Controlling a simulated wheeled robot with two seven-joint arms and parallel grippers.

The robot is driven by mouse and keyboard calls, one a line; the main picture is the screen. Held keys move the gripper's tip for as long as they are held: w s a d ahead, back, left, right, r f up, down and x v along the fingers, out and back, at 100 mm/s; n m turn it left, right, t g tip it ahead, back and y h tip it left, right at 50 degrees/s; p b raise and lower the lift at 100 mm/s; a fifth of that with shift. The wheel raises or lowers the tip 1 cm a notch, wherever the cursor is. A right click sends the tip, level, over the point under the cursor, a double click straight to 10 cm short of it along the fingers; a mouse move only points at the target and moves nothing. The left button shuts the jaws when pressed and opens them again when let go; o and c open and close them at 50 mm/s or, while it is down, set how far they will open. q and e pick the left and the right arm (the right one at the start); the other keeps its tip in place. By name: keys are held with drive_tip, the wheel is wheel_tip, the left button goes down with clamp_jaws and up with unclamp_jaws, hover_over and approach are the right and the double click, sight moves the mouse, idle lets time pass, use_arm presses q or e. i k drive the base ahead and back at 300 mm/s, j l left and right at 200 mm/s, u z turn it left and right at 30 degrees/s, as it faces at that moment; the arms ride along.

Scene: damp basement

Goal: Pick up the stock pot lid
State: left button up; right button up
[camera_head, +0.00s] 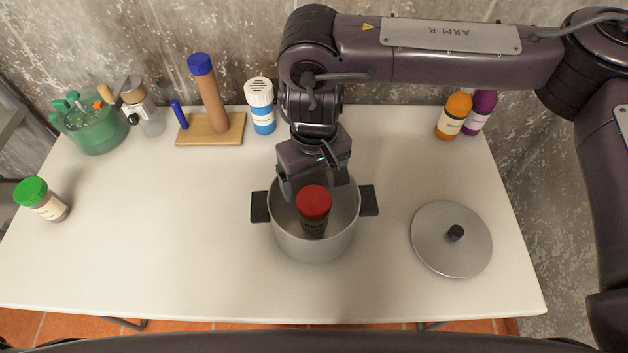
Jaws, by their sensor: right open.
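The stock pot lid (430,247) is a round grey metal disc with a black knob (455,233). It lies flat on the right part of the white table, knob up. The grey stock pot (300,246) with two black side handles stands open at the table's middle. A dark jar with a red cap (314,202) is upright in the pot. My right gripper (315,190) points down over the pot, left of the lid and apart from it. It is open, and its fingertips are close to the red-capped jar. My left gripper is not in view.
The white table (150,230) has free room at left and front. Along the back stand a green bowl (95,135), a wooden holder (220,130), a blue-and-white shaker (262,112) and an orange bottle (450,118). A green-capped jar (48,205) stands at far left.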

sight(449, 237)
drive_tip(key=k, duration=1.5)
